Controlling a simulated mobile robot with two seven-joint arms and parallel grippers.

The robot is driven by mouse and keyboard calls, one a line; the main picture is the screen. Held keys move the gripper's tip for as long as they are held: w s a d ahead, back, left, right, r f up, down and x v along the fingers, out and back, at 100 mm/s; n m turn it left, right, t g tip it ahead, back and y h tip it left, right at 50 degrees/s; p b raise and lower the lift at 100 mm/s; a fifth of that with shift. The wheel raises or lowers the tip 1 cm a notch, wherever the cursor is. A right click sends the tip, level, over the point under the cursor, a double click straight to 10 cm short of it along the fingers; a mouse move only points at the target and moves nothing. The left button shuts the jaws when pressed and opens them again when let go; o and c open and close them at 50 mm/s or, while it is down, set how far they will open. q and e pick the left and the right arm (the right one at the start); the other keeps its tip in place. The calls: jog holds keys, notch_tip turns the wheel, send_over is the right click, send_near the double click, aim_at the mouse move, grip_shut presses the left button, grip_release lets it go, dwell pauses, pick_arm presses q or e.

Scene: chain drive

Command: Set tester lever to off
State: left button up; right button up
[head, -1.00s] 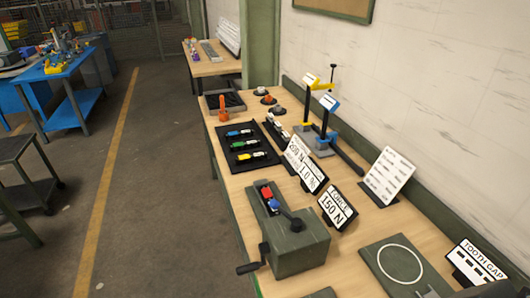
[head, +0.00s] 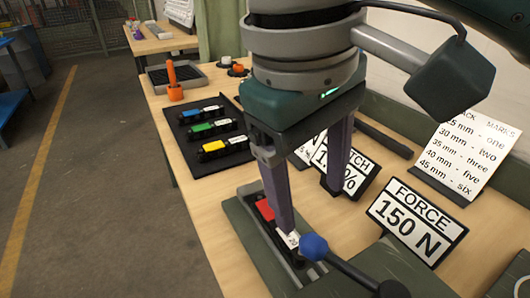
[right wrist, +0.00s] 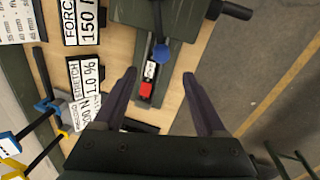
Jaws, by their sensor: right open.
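The tester (head: 240,225) is a dark green box with a slot along its top, on the wooden table. Its lever (head: 350,270) is a dark bar ending in a blue knob (head: 314,247), which lies over the slot. A red block (head: 265,209) and a white labelled piece sit in the slot. My right gripper (head: 312,210) is open above the slot, its fingers pointing down. My left gripper is out of view.
A "FORCE 150 N" sign (head: 415,222) and a stretch sign (head: 345,170) stand close to the right gripper. A black tray (head: 190,118) with coloured chain pieces lies further back. A rack-marks board (head: 470,155) stands at the right.

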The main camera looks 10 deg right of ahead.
aim_at(315, 241)
jog(key=f, duration=0.3)
jog(key=d+f, duration=0.1)
jog(key=f, duration=0.5)
jog(key=shift+w+d+f, duration=0.15)
jog(key=shift+d, duration=0.2)
grip_shut()
dwell(0.9)
